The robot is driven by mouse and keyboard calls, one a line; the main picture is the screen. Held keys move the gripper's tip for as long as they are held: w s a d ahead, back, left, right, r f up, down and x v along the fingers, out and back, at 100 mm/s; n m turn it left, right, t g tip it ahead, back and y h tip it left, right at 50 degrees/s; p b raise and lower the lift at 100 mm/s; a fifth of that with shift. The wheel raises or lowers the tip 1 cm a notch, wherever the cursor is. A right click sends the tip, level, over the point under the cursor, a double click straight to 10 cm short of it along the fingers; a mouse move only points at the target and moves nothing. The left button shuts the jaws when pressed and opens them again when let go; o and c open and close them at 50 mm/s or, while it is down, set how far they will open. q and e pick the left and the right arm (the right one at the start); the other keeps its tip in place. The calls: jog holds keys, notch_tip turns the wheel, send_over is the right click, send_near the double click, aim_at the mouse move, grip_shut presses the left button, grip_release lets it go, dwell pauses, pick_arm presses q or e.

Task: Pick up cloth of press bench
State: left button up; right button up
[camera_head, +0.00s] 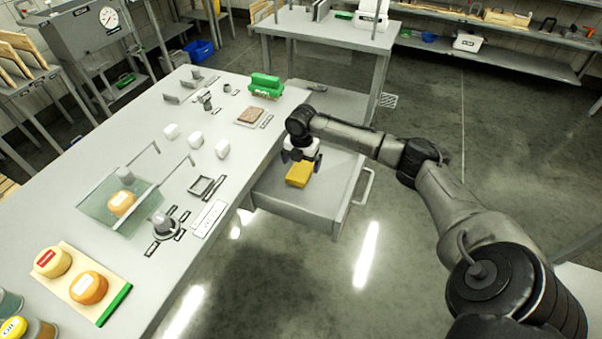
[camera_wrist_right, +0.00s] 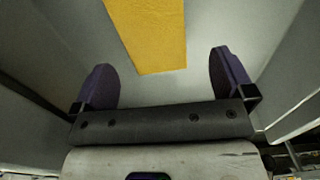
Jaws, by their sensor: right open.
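A folded yellow cloth (camera_head: 299,174) lies in the open drawer (camera_head: 290,200) of the press bench (camera_head: 150,115). My right gripper (camera_head: 301,158) is over the drawer, just behind the cloth in the head view. In the right wrist view, the yellow cloth (camera_wrist_right: 150,32) lies on the drawer floor ahead of my right gripper (camera_wrist_right: 162,85). Its two purple-padded fingers are spread apart with nothing between them. The cloth's far end is cut off by the top of that view. My left gripper is not in view.
The drawer's side walls stand close around my right gripper. Another table (camera_head: 325,28) stands behind; the floor at right is clear.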

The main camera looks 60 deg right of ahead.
aim_at(300, 171)
jog(key=f, duration=0.1)
jog(key=f+b, duration=0.1)
jog(key=f, duration=0.1)
jog(key=f+b, duration=0.1)
jog(key=f, duration=0.1)
jog(key=shift+w, duration=0.25)
jog(key=shift+r, duration=0.1)
jog(key=shift+c, duration=0.4)
jog(key=c, duration=0.8)
jog(key=shift+c, duration=0.2)
notch_tip(300, 171, up, 9)
jog(key=p, duration=0.3)
jog(key=shift+r+p, duration=0.15)
jog(key=shift+p, duration=0.15)
jog(key=shift+r, duration=0.4)
